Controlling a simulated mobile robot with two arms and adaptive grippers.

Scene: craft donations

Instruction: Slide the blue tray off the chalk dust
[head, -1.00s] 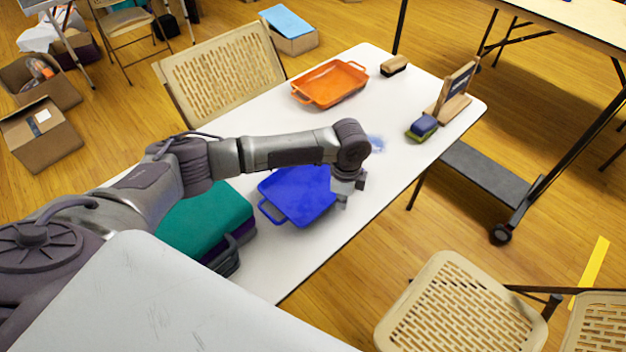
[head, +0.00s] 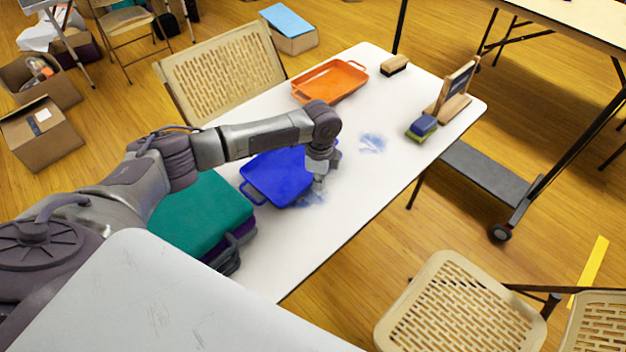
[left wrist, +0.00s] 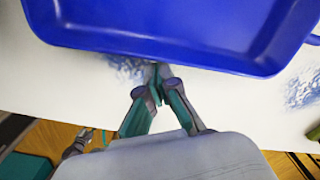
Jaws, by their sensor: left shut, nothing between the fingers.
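The blue tray (head: 272,178) lies on the white table, with my left arm passing over its far side. My left gripper (head: 318,190) is shut and empty, pointing down at the tray's right edge. In the left wrist view the shut fingertips (left wrist: 156,72) are right at the side of the blue tray (left wrist: 160,22); I cannot tell whether they touch it. One blue chalk dust smudge (head: 312,199) shows beside the gripper, outside the tray. Another chalk dust patch (head: 372,142) lies further right on bare table. Any dust under the tray is hidden. My right gripper is out of view.
An orange tray (head: 330,82) sits behind the blue tray. A blue and green eraser (head: 422,127), a brush (head: 394,65) and a small sign on a wooden stand (head: 452,95) are at the far right end.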

